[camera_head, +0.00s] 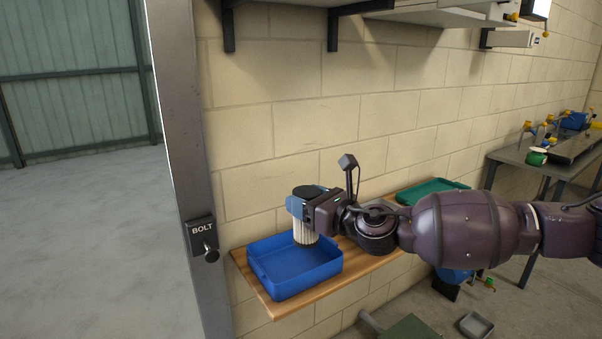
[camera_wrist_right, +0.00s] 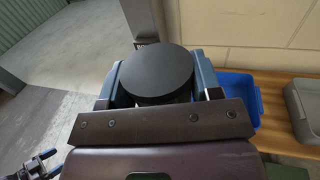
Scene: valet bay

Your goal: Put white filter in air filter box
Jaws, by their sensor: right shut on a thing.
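The white filter (camera_head: 306,233) is a pleated cylinder with a round black cap, held upright. My right gripper (camera_head: 300,207) is shut on its upper part, and its blue fingers also show in the right wrist view on both sides of the black filter cap (camera_wrist_right: 157,75). An open blue box (camera_head: 295,285) sits on the wooden shelf, and the filter's lower end is over its back right part. I cannot tell whether the filter touches the box, or whether this is the air filter box. My left gripper is not seen in the head view.
The wooden shelf (camera_head: 366,268) runs along the block wall. A green tray (camera_head: 432,189) lies farther right, behind my arm. A grey container (camera_wrist_right: 305,108) shows in the right wrist view.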

